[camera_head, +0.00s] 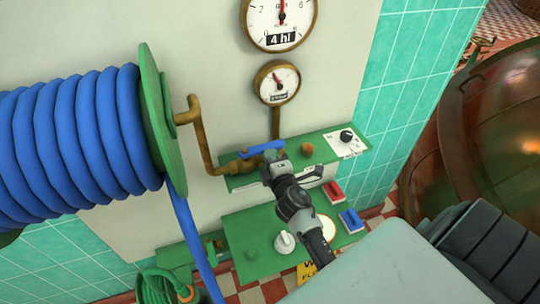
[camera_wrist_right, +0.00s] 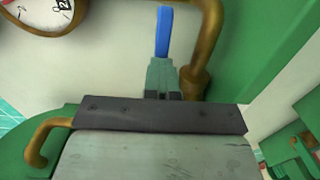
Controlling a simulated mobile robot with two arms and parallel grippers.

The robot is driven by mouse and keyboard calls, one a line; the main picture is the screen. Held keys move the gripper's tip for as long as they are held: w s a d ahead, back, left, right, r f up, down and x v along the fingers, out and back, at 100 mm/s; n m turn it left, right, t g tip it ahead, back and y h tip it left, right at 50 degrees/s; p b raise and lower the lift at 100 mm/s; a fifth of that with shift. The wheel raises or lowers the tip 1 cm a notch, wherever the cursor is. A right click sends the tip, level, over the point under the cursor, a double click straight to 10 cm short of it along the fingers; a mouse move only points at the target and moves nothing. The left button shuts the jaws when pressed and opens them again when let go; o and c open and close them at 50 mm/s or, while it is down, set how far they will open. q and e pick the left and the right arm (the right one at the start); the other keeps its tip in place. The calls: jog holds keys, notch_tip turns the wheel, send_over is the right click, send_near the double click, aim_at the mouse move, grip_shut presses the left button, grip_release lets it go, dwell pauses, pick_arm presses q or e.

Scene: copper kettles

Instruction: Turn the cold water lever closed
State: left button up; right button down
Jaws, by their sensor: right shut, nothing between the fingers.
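The cold water lever (camera_head: 261,149) is a blue bar on the brass valve at the upper green shelf. In the head view it lies nearly level, its right end tilted slightly up. The closed fingers also show in the wrist view (camera_wrist_right: 162,78). I cannot tell whether they touch the lever. My left gripper is not in view.
Two gauges (camera_head: 277,82) are above the valve. A lower green panel (camera_head: 255,232) carries a white knob and red and blue blocks. A copper kettle (camera_head: 500,130) is at right.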

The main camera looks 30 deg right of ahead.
dwell(0.8)
jog(key=c, duration=1.1)
grip_release()
jog(key=shift+w, duration=0.1)
jog(key=shift+s+a+f, duration=0.15)
jog(key=shift+s+a, duration=0.05)
jog(key=shift+s, duration=0.35)
jog(key=b+v, duration=0.1)
jog(key=v, duration=0.3)
jog(key=b+v, duration=0.1)
jog(key=v, duration=0.3)
jog(key=a+b+v, duration=0.1)
jog(key=v, duration=0.4)
jog(key=shift+w+r+b, duration=0.1)
jog(key=shift+r+b, duration=0.2)
jog(key=shift+b, duration=0.1)
